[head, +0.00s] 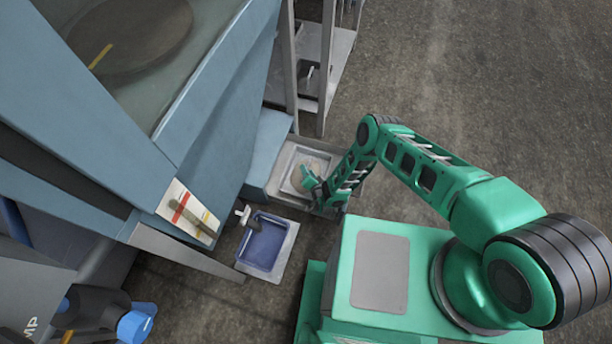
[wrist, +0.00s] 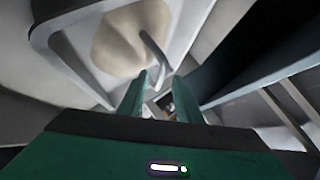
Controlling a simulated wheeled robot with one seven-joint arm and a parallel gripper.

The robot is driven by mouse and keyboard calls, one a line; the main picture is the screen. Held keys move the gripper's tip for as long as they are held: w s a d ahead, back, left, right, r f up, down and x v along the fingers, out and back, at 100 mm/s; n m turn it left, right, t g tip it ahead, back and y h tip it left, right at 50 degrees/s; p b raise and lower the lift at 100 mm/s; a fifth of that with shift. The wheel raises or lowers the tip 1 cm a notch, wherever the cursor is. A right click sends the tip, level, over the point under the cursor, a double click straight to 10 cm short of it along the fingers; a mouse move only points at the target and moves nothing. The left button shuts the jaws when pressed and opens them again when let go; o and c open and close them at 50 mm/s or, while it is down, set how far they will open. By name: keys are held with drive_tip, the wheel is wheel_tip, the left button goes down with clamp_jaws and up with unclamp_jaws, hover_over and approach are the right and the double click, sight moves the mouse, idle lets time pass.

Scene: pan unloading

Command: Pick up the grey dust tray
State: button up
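The grey dust tray (head: 291,181) sits inside a larger pale grey pan at the foot of the blue machine in the head view. Beige dust (head: 318,166) lies in it. In the wrist view the tray (wrist: 72,58) fills the upper left, with a beige heap (wrist: 118,42) and a thin curved grey handle (wrist: 154,52). My gripper (wrist: 160,82) is close to the tray, its two green fingers apart on either side of the handle's near end. Whether they touch the handle cannot be told. In the head view my gripper (head: 309,182) partly covers the tray.
The blue machine (head: 215,130) stands close on the left. A blue bin (head: 267,242) on a pale plate lies in front of the pan. Metal posts and a shelf (head: 340,50) stand behind. Open floor (head: 500,90) is on the right.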

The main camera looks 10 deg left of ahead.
drive_tip(key=shift+w+a+f, duration=0.15)
drive_tip(key=shift+w+f, duration=0.05)
drive_tip(key=shift+w, duration=0.1)
clamp_jaws()
drive_tip(key=shift+w, duration=0.1)
idle(1.2)
